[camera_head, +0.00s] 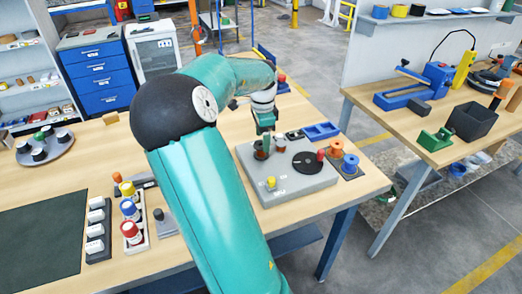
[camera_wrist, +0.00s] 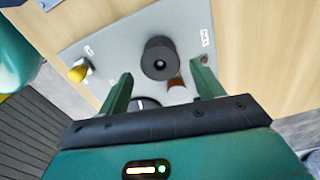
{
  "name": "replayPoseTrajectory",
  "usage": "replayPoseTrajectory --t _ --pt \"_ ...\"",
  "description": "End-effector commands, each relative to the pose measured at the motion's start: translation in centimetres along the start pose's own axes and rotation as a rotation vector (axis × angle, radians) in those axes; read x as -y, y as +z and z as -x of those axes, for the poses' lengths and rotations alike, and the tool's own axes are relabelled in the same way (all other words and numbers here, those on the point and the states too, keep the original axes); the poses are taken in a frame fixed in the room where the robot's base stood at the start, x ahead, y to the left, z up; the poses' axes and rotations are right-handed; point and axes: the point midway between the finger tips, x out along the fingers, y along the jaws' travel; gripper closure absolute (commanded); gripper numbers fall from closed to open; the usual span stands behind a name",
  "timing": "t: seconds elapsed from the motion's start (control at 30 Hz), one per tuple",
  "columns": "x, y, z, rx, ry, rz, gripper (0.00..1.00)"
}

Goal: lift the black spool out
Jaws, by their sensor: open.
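A black spool (camera_wrist: 160,58) with a round hub stands on a light grey plate (camera_wrist: 112,42) in the wrist view. My gripper (camera_wrist: 162,70) is open and empty, one green finger to each side of the picture. The spool appears between and just beyond the fingertips; neither finger visibly touches it. In the head view my gripper (camera_head: 266,127) points down over the left back part of the grey plate (camera_head: 290,187). The spool is hard to make out there, near my gripper and a brown piece.
A yellow knob (camera_wrist: 78,71) rises from the plate. A black disc (camera_head: 307,164) and a red knob (camera_head: 320,155) are at its right. Orange (camera_head: 336,147) and blue (camera_head: 350,163) spools stand beside it. A blue tray (camera_head: 320,131) lies behind.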

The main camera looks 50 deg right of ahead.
Motion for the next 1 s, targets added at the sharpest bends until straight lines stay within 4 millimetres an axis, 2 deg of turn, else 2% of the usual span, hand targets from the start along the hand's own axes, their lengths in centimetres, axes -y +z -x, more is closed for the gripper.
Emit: replayPoseTrajectory --t 0.23,0.5,0.7,0.77,1.0 --pt "0.1 0.4 -3.8 -0.001 0.004 0.001 0.34" --pt "0.1 0.4 -4.2 0.001 0.0 0.001 0.34" --pt "0.1 0.4 -4.2 0.001 0.0 0.001 0.73" --pt "0.1 0.4 -4.2 0.001 0.0 0.001 0.82" --pt "0.1 0.4 -4.1 0.001 0.0 0.001 0.82"
